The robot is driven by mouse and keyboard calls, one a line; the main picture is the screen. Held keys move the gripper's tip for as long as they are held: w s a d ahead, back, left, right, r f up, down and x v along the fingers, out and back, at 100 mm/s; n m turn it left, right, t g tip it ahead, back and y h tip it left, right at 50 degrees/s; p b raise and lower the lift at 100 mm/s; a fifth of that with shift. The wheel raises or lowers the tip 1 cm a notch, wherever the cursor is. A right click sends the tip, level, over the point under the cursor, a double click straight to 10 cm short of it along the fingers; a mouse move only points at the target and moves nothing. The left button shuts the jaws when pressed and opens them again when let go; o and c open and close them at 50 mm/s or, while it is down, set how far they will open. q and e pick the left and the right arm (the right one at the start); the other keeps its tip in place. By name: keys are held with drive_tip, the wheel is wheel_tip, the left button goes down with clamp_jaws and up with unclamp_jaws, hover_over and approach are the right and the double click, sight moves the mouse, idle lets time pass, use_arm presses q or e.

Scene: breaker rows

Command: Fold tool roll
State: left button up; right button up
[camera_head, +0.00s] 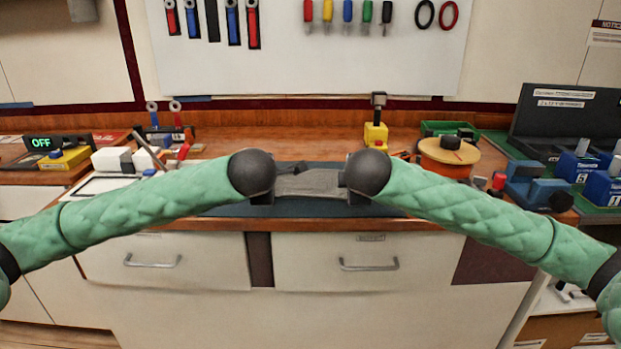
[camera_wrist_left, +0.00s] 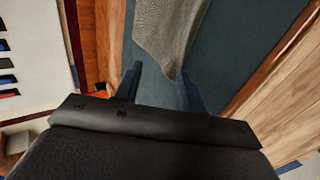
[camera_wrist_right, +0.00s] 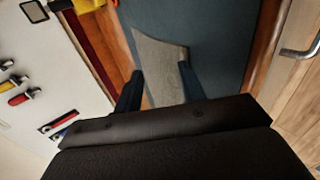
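The tool roll (camera_head: 310,185) is a grey cloth lying on a dark blue mat (camera_head: 310,208) on the workbench, between my two grippers. My left gripper (camera_head: 262,197) is at its left end. In the left wrist view its fingers (camera_wrist_left: 158,80) stand apart, with a narrow end of the cloth (camera_wrist_left: 170,35) reaching in near one finger. My right gripper (camera_head: 350,185) is at the right end. In the right wrist view its fingers (camera_wrist_right: 158,78) stand apart with the cloth (camera_wrist_right: 158,55) between them. My wrists hide the cloth's ends in the head view.
A yellow device (camera_head: 376,135) stands behind my right gripper. An orange spool (camera_head: 448,158) and blue boxes (camera_head: 535,186) are on the right. White blocks (camera_head: 112,159) and red-handled tools are on the left. Drawers (camera_head: 165,262) lie below the bench's front edge.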

use_arm(q)
drive_tip(key=s+r, duration=0.5)
drive_tip(key=r, duration=0.2)
drive_tip(key=shift+s+r, duration=0.2)
use_arm(e)
drive_tip(key=s+r, duration=0.5)
drive_tip(key=r, duration=0.2)
drive_tip(key=shift+s+r, duration=0.15)
drive_tip(key=shift+s, duration=0.05)
